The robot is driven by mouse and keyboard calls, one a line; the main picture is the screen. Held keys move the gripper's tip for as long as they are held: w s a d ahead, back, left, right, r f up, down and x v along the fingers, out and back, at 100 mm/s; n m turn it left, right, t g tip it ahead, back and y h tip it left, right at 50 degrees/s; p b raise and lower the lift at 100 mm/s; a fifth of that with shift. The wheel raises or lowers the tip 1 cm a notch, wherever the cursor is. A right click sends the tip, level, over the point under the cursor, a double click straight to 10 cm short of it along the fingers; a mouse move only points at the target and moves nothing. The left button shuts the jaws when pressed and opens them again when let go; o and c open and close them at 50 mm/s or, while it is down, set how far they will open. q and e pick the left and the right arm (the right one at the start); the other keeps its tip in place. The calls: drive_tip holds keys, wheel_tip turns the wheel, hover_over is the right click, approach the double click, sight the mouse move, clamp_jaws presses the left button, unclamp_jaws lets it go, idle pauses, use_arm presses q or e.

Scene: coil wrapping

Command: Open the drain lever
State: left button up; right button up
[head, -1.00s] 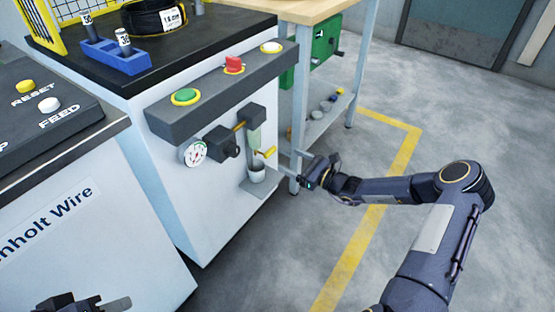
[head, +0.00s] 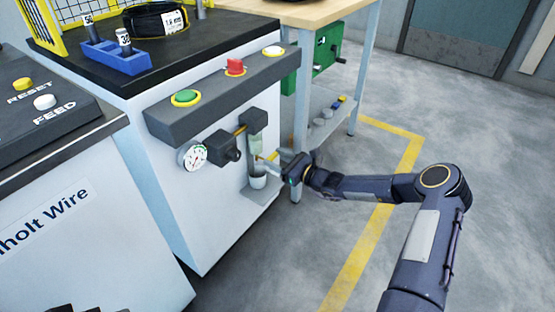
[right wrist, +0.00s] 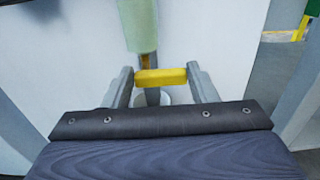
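The drain lever (head: 269,157) is a small yellow handle below the clear filter bowl (head: 255,146) on the white machine's side. It also shows in the right wrist view (right wrist: 160,77), lying crosswise below the pale green bowl (right wrist: 138,25). My right gripper (head: 281,161) is at the lever. In the right wrist view its two fingers (right wrist: 161,84) stand apart, one at each end of the lever. The gap to the lever is very small, and I cannot tell whether they touch it. Only a dark sliver of my left gripper (head: 75,309) shows at the bottom left edge.
A small cup (head: 258,180) stands on a bracket under the bowl. A pressure gauge (head: 192,157) and the button bar (head: 215,95) are beside and above. A table leg (head: 299,150) stands close behind my right gripper. The floor to the right is open.

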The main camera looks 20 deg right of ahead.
drive_tip(key=c, duration=0.4)
drive_tip(key=shift+o, duration=0.2)
drive_tip(key=shift+f+m+p, duration=0.15)
drive_tip(key=shift+m+p, duration=1.25)
drive_tip(key=shift+p, duration=0.1)
drive_tip(key=shift+d+f+m+p, duration=0.1)
drive_tip(key=shift+f+m+p, duration=0.1)
drive_tip(key=shift+m+p, duration=0.55)
drive_tip(key=m+p, duration=0.1)
drive_tip(key=m, duration=0.3)
drive_tip(key=f+m+p, duration=0.1)
drive_tip(key=m, duration=0.4)
drive_tip(key=s+a+f+m+p, duration=0.1)
drive_tip(key=m, duration=0.3)
drive_tip(key=shift+a+f+m, duration=0.1)
drive_tip(key=shift+f+m, duration=0.1)
drive_tip(key=shift+m, duration=0.15)
drive_tip(key=o, duration=1)
drive_tip(key=shift+r, duration=0.1)
